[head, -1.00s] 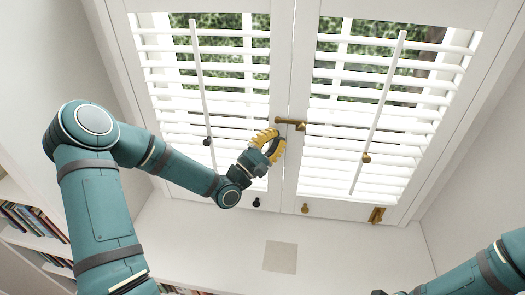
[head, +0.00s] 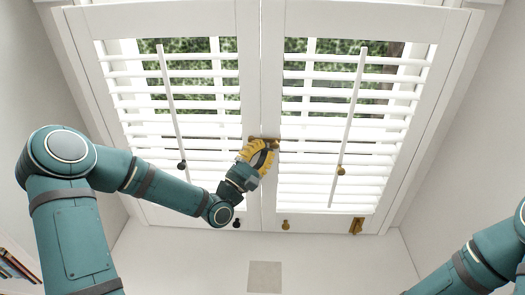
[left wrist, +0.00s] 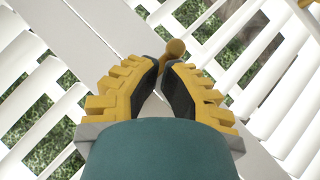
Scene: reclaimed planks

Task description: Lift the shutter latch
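The brass shutter latch (head: 276,139) lies across the white centre stiles where the two shutter panels (head: 250,90) meet. My left gripper (head: 262,145), with yellow ribbed fingers, is at the latch from just below and partly hides it. In the left wrist view, the fingertips of my left gripper (left wrist: 162,64) are close together, and the latch's rounded brass end (left wrist: 176,47) shows just beyond them. A brass part runs back toward the narrow gap. I cannot tell whether the tips press on it. My right gripper is out of view; only my right arm shows.
Small knobs (head: 285,224) and a brass fitting (head: 356,226) sit along the bottom. A shelf of books (head: 15,265) stands at lower left.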

